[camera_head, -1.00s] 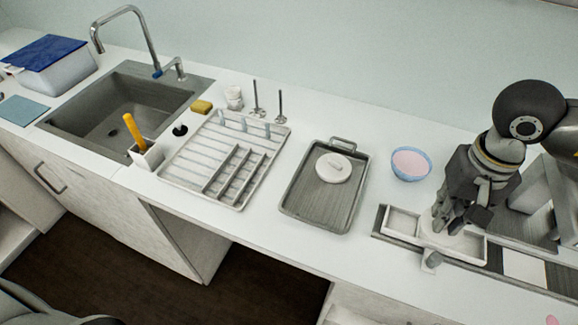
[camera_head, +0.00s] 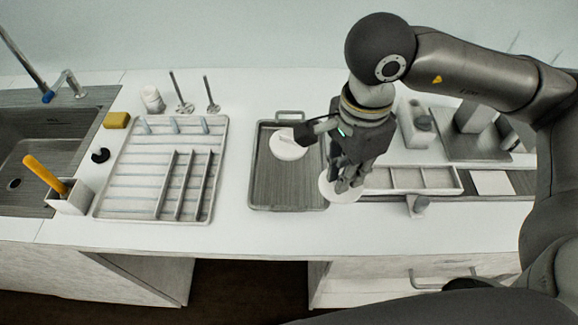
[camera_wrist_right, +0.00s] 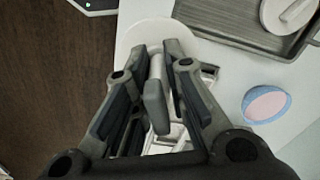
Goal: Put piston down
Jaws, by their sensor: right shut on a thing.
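My right gripper (camera_head: 348,180) is shut on the piston (camera_head: 336,192), a white round disc with a short stem. It holds the disc by the stem near the tray's right edge. In the right wrist view the fingers (camera_wrist_right: 158,80) close around the stem, and the pale disc (camera_wrist_right: 170,30) lies beyond them. I cannot tell if the disc touches anything below. A grey metal tray (camera_head: 262,192) lies to the left, with another white disc with a handle (camera_head: 287,148) on it. My left gripper is not in view.
A divided white holder (camera_head: 400,180) is right of the piston. A blue bowl with pink contents (camera_wrist_right: 266,103) shows in the right wrist view. A white drying rack (camera_head: 125,180) and sink (camera_head: 40,150) are left. The counter front (camera_head: 250,230) is clear.

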